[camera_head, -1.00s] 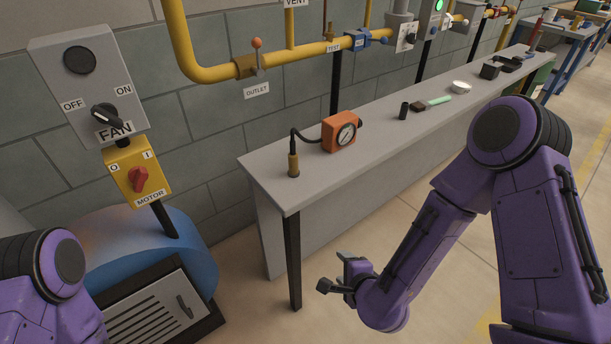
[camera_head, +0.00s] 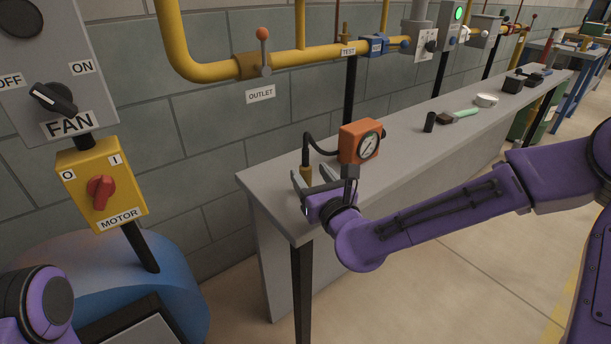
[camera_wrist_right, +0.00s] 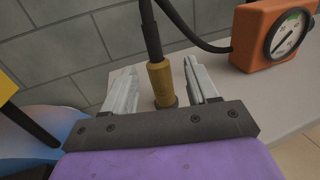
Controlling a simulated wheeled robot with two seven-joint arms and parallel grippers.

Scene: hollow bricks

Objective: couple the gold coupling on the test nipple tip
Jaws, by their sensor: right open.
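The gold coupling (camera_head: 306,173) stands upright on the near end of the grey bench, on a black hose. The hose runs to the orange gauge box (camera_head: 360,142). My right gripper (camera_head: 316,184) is open at the coupling. In the right wrist view the coupling (camera_wrist_right: 161,82) shows between the two spread fingers (camera_wrist_right: 160,80), with a gap on each side; I see no grip on it. A small brass stub (camera_head: 345,32) rises from the yellow pipe by the TEST label (camera_head: 348,51); it looks like the test nipple. My left gripper is out of view.
The yellow pipe (camera_head: 310,57) runs along the wall behind the bench, with an orange-knobbed outlet valve (camera_head: 263,52). A black cylinder (camera_head: 429,122) and other small items lie farther along the bench (camera_head: 405,158). Fan and motor switches (camera_head: 102,185) stand at left.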

